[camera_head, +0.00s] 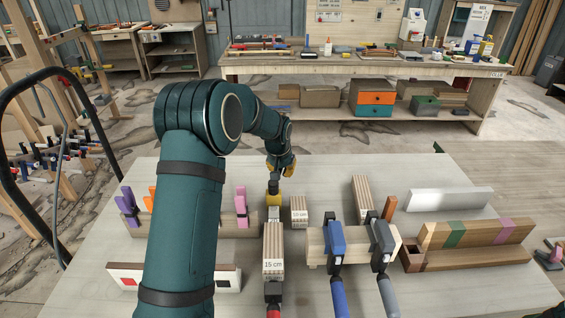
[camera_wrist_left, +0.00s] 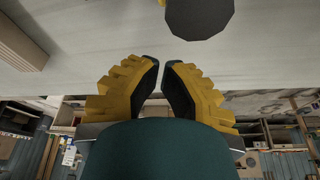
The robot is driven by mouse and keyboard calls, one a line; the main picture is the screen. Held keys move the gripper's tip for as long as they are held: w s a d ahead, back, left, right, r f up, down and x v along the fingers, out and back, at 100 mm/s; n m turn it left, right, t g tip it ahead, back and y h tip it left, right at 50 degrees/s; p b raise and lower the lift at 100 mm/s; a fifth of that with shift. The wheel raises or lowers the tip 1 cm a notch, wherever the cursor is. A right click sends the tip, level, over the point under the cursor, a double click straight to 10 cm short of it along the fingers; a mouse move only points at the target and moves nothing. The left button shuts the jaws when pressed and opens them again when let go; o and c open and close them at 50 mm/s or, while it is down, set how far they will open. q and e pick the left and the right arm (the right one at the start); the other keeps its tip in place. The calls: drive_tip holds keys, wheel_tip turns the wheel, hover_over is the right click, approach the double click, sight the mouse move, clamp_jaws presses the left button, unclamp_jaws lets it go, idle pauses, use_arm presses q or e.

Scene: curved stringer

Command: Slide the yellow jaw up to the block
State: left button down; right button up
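The yellow jaw (camera_head: 274,199), with a dark part on top, stands near the middle of the table. The wooden block marked 15 cm (camera_head: 273,246) stands nearer to me, in line with it. A gap with a small pale piece shows between them. A dark clamp end with a red tip (camera_head: 273,312) is at the block's near side. My left gripper (camera_head: 281,168) is just beyond the yellow jaw, apparently apart from it. In the left wrist view its yellow fingers (camera_wrist_left: 163,62) are close together with a narrow empty gap; a dark many-sided end (camera_wrist_left: 200,15) is ahead. My right gripper is out of view.
A block marked 10 cm (camera_head: 299,214) stands close on the right. Blue (camera_head: 337,240) and grey (camera_head: 382,240) clamps sit on a pale wooden piece further right. My left arm hides part of the table's left side.

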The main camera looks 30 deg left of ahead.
sight(274, 192)
use_arm(q)
drive_tip(key=s, duration=0.3)
drive_tip(key=shift+d+r, duration=0.1)
drive_tip(key=shift+d, duration=0.25)
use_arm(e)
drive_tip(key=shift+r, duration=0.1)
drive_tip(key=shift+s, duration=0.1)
